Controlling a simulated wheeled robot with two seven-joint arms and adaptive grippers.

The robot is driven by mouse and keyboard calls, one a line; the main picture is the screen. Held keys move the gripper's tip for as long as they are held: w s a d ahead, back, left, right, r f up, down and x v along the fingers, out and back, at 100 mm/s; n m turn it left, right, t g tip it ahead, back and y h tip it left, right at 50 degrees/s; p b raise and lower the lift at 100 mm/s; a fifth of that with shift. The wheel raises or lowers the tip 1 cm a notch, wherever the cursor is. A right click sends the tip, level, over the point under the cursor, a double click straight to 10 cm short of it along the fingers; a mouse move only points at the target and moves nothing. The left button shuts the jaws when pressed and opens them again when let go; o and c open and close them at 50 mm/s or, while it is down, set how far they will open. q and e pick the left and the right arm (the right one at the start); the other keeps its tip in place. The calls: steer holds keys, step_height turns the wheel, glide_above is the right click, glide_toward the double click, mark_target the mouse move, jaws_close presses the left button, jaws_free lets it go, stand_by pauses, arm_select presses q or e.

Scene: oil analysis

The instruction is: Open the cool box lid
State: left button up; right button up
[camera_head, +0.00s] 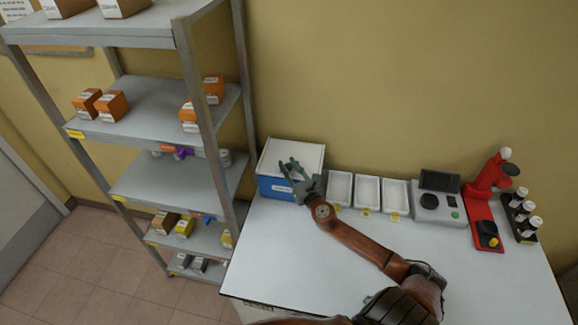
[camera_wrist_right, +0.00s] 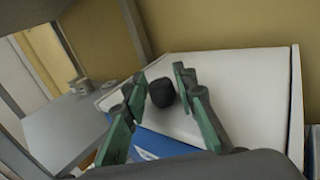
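The cool box (camera_head: 273,187) is blue with a white lid (camera_head: 305,154). It stands at the left back end of the white table, beside the shelf rack. The lid lies flat and shut on top. My right gripper (camera_head: 288,165) reaches over the lid from the front right. In the right wrist view, the gripper (camera_wrist_right: 160,83) is open, its green and dark fingers on either side of a dark round knob (camera_wrist_right: 162,92) on the white lid (camera_wrist_right: 235,85). A small gap seems to show around the knob; contact is hard to tell. My left gripper is not in view.
Several white trays (camera_head: 367,191) stand right of the box, close to my right wrist. A grey device (camera_head: 438,208), a red stand (camera_head: 486,195) and a rack of bottles (camera_head: 522,213) are farther right. A grey shelf rack (camera_head: 178,182) is left. The table front (camera_head: 320,265) is clear.

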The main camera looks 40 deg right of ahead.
jaws_close()
stand_by(0.3)
steer(key=shift+s+a, duration=0.2)
steer(key=shift+a, duration=0.05)
steer(key=s+a+p, duration=0.4)
steer(key=s+a, duration=0.4)
steer(key=a, duration=0.2)
steer(key=shift+s+a, duration=0.2)
steer(key=shift+a, duration=0.05)
steer(key=shift+o, duration=2)
jaws_free()
